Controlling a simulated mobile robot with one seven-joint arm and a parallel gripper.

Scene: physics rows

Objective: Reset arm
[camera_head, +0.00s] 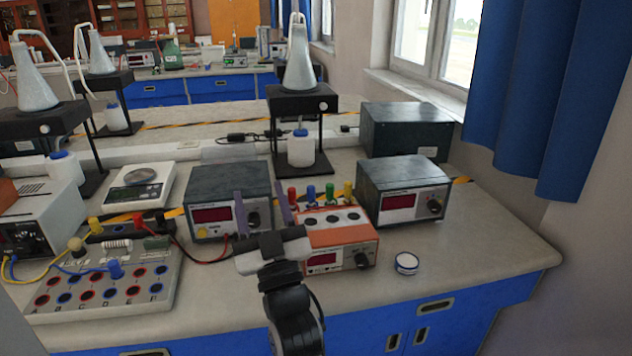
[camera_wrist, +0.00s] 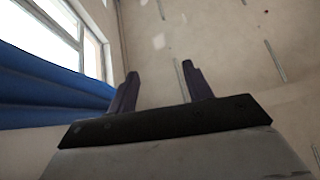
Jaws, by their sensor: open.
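My gripper (camera_head: 260,212) shows in the camera_head view in front of the bench instruments, with its two dark purple fingers pointing up and spread apart. It is open and nothing is between the fingers. In the camera_wrist view the gripper (camera_wrist: 158,88) is also open and empty, with only a plain wall or ceiling surface beyond it. My arm rises from the bottom of the camera_head view and partly covers the orange-and-white instrument (camera_head: 338,238) and the bench front.
A lab bench (camera_head: 460,262) holds a dark meter (camera_head: 228,197), another meter (camera_head: 403,190), a terminal board (camera_head: 100,290) with wires, and a small round white-and-blue container (camera_head: 406,263). Flasks on stands (camera_head: 298,62) rise behind. A blue curtain (camera_head: 540,90) hangs at right. The bench's right front is mostly clear.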

